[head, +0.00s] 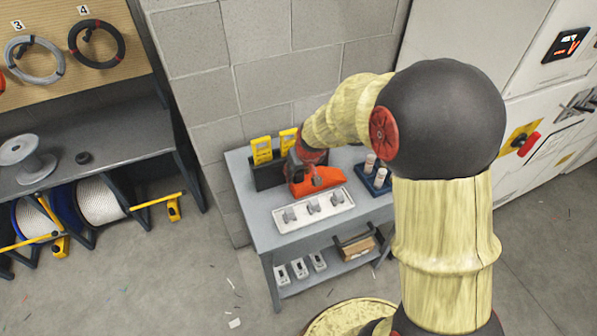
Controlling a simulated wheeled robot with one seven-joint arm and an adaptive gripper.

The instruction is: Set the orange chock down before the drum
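The orange chock (320,181) is a wedge-like block at the grey bench (257,209), just behind a white tray. My gripper (296,168) is at the chock's left end, with my arm reaching down to it from the right. Its fingers are small and partly hidden, so I cannot tell whether they close on the chock or whether the chock rests on the bench. Two drums sit low under the dark shelf at the left: one wound in white cable (101,201) and another with a blue rim (38,217).
The white tray (287,228) holds several grey parts. A black holder (267,176) with yellow items and a blue rack (374,187) stand on the bench. Yellow bars (155,200) jut out by the drums. The floor (190,275) between drums and bench is mostly clear, with small scraps.

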